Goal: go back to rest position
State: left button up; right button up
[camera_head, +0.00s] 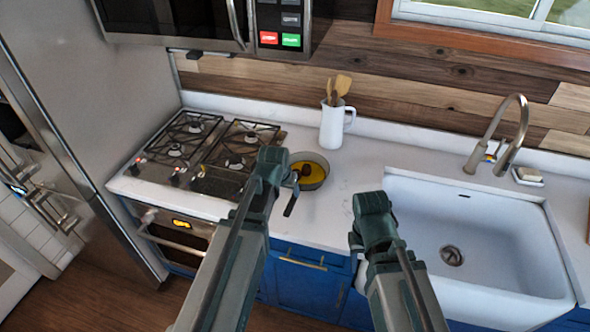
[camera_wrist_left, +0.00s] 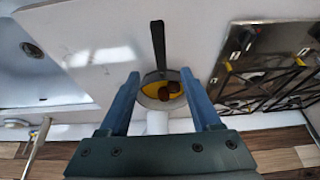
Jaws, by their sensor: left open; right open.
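My left gripper (camera_head: 272,160) is over the counter, in front of a small pan. In the left wrist view my left gripper (camera_wrist_left: 160,78) has its two blue fingers wide apart with nothing held between them. My right gripper (camera_head: 372,205) is raised near the left edge of the sink, and I see nothing in it; its fingertips are hard to make out. The pan (camera_head: 316,172) sits on the counter with yellow contents and brown pieces. Its dark handle (camera_wrist_left: 158,45) points toward the front edge. My left gripper hides part of the pan in the head view.
A gas stove (camera_head: 205,152) is left of the pan. A white jug (camera_head: 332,124) with wooden utensils stands behind it. A white sink (camera_head: 412,225) with a tall faucet (camera_head: 505,135) is at right. A microwave (camera_head: 175,20) hangs above the stove.

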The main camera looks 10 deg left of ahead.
pick_arm(q)
jog(key=s+d+f+m+g+b, duration=0.1)
jog(key=s+d+f+b, duration=0.3)
jog(key=s, duration=0.5)
jog(key=s+d+f+m+g+y+b, duration=0.1)
jog(key=s+d+f+m+g+b, duration=0.1)
jog(key=s+d+f+g+b, duration=0.2)
jog(key=s+d+f+b, duration=0.1)
jog(key=s+d+f, duration=0.2)
jog(key=s+d, duration=0.2)
jog(key=shift+d+y, duration=0.25)
jog(key=shift+y, duration=0.05)
